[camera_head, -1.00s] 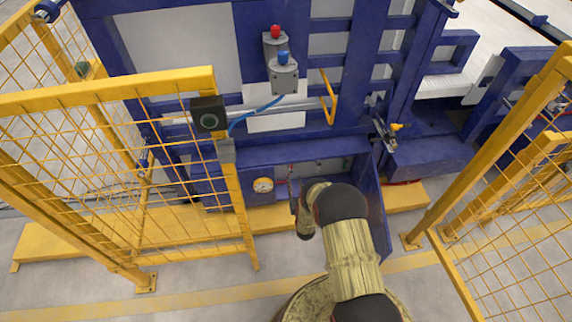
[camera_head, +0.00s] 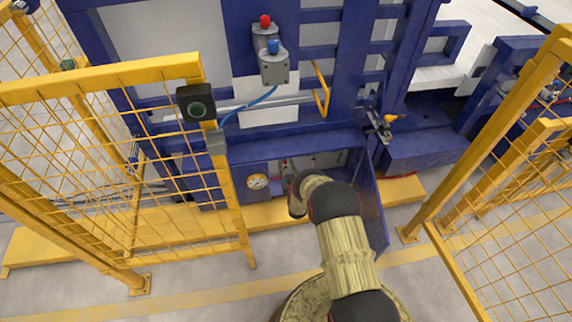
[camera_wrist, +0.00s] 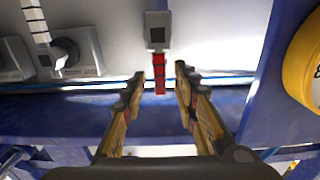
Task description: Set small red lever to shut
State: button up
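A gap shows between the lever and each finger; whether the tips reach as deep as the lever I cannot tell. In the head view my arm reaches into the blue open compartment, and my wrist and arm hide my fingers.
Grey fittings (camera_wrist: 75,52) are at left there. The blue open door (camera_head: 372,205) stands close right of my arm. Yellow fence (camera_head: 225,190) stands left.

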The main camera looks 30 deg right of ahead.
jog(key=shift+c, duration=0.8)
grip_shut()
